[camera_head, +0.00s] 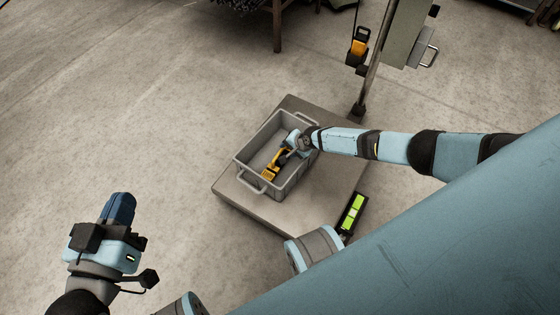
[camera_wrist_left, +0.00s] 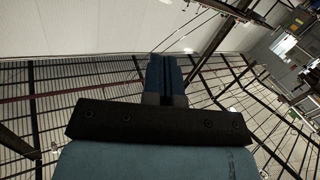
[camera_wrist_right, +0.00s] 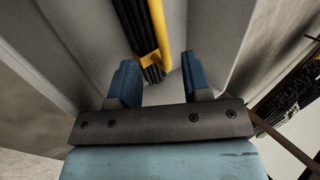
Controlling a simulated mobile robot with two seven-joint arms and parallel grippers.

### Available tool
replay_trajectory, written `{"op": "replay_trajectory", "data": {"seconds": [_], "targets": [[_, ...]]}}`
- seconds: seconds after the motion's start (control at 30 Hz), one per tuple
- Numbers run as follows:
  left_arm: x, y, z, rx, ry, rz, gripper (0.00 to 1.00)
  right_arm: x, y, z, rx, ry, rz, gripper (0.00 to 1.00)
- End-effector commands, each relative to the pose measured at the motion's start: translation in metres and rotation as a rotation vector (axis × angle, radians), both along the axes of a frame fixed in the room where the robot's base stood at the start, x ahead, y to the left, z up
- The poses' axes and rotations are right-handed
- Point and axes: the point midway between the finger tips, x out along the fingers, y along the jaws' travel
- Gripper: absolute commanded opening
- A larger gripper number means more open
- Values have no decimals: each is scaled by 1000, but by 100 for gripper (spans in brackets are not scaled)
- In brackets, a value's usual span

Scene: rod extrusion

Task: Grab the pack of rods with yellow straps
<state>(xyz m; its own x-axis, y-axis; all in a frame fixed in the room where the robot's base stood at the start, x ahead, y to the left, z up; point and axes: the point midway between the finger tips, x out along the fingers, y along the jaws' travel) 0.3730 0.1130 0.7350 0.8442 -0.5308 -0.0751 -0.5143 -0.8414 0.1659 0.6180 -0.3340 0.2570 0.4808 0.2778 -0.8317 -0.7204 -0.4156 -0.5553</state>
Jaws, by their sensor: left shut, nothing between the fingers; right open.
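The pack of dark rods with yellow straps (camera_head: 269,173) lies in a grey bin (camera_head: 246,177). In the right wrist view the pack (camera_wrist_right: 153,70) shows dark rods with a yellow strap and a yellow bar along them. My right gripper (camera_head: 289,150) reaches into the bin at the pack's upper end. In its wrist view the right gripper (camera_wrist_right: 158,82) is open, and the near end of the pack shows between and beyond its fingertips. My left gripper (camera_head: 121,203) is shut and empty, away from the bin at the lower left. Its closed fingers (camera_wrist_left: 166,75) point toward the ceiling.
The bin stands on a low grey platform (camera_head: 235,196). A green-lit panel (camera_head: 352,213) is at the platform's right. Floor on the left is clear.

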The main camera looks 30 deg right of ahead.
Motion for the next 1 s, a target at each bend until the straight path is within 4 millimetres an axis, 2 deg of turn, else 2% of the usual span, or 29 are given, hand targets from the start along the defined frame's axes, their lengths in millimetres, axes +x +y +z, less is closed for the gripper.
{"op": "replay_trajectory", "data": {"seconds": [0.03, 0.33, 0.6, 0.97, 1.0], "targets": [[2, 1, -6, 15, -15, -2, 0, 4, 2, -9, 0, -1, 0, 44], [8, 5, -9, 67, -83, -2, 0, 13, 8, -24, 0, -1, 1, 44], [23, 15, -5, 178, -279, 10, 0, 28, 20, -53, -1, 0, -1, 44], [26, 17, 2, 205, -329, 14, 0, 32, 22, -54, -1, 0, -1, 44], [26, 17, 2, 204, -329, 14, 0, 32, 22, -54, -1, 0, -1, 40]]}}
